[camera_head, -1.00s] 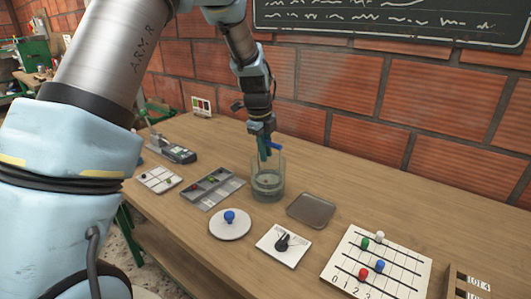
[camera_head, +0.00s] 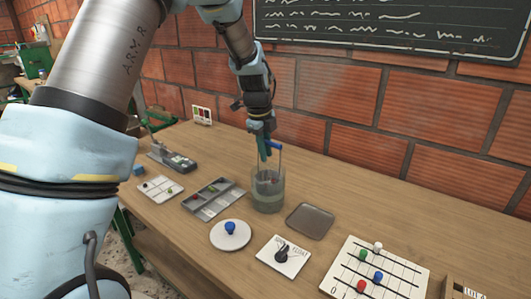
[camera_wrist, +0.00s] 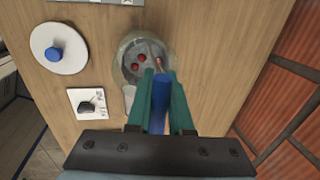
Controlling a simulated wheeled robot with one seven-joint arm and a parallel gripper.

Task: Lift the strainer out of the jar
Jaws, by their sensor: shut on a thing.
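My gripper (camera_head: 264,155) is shut on the blue handle of the strainer (camera_head: 276,145), above the jar. In the wrist view the blue handle (camera_wrist: 160,103) lies between my two green fingers (camera_wrist: 165,78). The strainer's thin rod runs down from the handle to its basket (camera_head: 268,180), which is in the upper part of the clear glass jar (camera_head: 268,203). Several small red balls (camera_wrist: 138,63) show at the basket in the wrist view. Greyish liquid stands in the lower jar. The fingers partly hide the rod, and whether the basket clears the rim is hard to tell.
A brown-grey square tray (camera_head: 310,221) lies right of the jar, with bare wood around it. A grey compartment tray (camera_head: 212,199) is on the left. A white disc with a blue knob (camera_head: 230,235) and a dial plate (camera_head: 283,256) are in front. The brick wall stands behind.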

